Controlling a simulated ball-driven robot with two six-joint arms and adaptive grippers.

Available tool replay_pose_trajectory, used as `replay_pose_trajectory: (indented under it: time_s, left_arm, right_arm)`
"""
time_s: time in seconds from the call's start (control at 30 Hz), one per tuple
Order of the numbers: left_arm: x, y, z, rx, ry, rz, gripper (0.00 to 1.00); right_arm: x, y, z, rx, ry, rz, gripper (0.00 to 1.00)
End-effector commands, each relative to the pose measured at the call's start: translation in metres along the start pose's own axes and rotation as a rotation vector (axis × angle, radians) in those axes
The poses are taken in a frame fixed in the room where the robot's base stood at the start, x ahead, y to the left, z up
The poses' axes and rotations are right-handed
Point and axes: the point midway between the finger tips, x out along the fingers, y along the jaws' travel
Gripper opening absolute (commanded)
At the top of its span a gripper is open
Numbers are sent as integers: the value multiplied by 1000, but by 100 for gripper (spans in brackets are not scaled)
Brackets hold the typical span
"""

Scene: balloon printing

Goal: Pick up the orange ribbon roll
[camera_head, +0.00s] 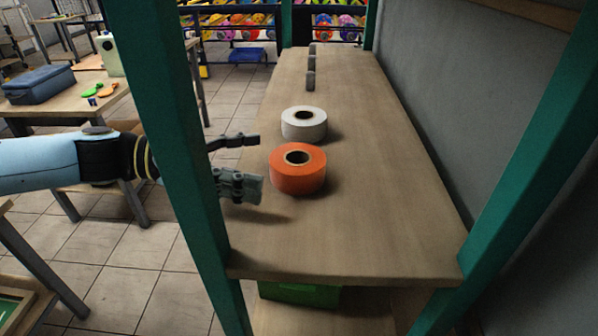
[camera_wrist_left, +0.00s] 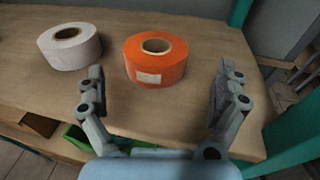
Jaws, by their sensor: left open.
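The orange ribbon roll (camera_head: 298,178) lies flat on the wooden shelf, its hole facing up, just right of my left gripper in the head view. In the left wrist view the orange roll (camera_wrist_left: 157,66) is ahead of and between the fingers, with a white label on its side. My left gripper (camera_head: 246,164) is open and empty, its fingers reaching over the shelf's left edge, apart from the roll. Its two fingers spread wide in the left wrist view (camera_wrist_left: 162,90). My right gripper is in neither view.
A white ribbon roll (camera_head: 304,122) sits just behind the orange one. Several small dark objects (camera_head: 310,80) stand in a row farther back on the shelf (camera_head: 370,235). A green post (camera_head: 178,130) rises at the shelf's left, in front of my arm. The shelf's front is clear.

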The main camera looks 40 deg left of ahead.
Motion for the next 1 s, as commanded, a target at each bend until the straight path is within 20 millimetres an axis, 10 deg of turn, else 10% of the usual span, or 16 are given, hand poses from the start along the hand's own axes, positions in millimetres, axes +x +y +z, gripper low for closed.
replay_pose_trajectory:
  time_s: [1.0]
  left_arm:
    - [71,6,2,-2,1,3,95]
  right_arm:
    - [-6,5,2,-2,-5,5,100]
